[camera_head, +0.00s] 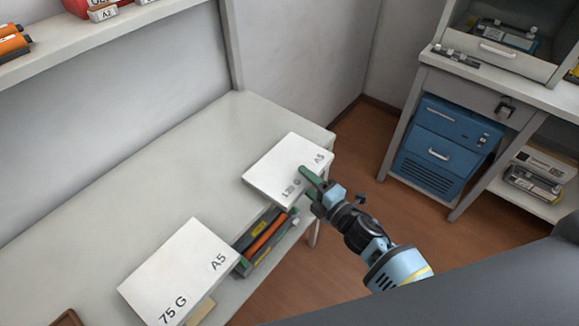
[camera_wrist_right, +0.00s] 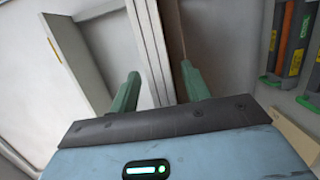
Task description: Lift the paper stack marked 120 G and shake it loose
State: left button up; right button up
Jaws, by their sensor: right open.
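The white paper stack marked 120 G and A5 (camera_head: 277,168) lies flat near the right end of the pale table. My right gripper (camera_head: 312,182) is at the front right edge of this stack, with a green finger overlapping the edge in the head view. In the right wrist view the two green fingers of my right gripper (camera_wrist_right: 160,86) stand apart, with pale edges seen between them. I cannot tell whether the fingers touch the stack. The stack marked 75 G and A5 (camera_head: 185,262) lies nearer on the same table. My left gripper is not in view.
A holder with dark and orange cartridges (camera_head: 262,240) sits between the stacks at the table's front; cartridges also show in the wrist view (camera_wrist_right: 288,40). The table (camera_head: 130,190) is clear behind the stacks. A blue cabinet (camera_head: 440,145) stands under the desk at right.

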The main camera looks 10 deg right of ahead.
jog(key=shift+w+a+f, duration=0.1)
jog(key=shift+w+a, duration=0.1)
jog(key=shift+w, duration=0.15)
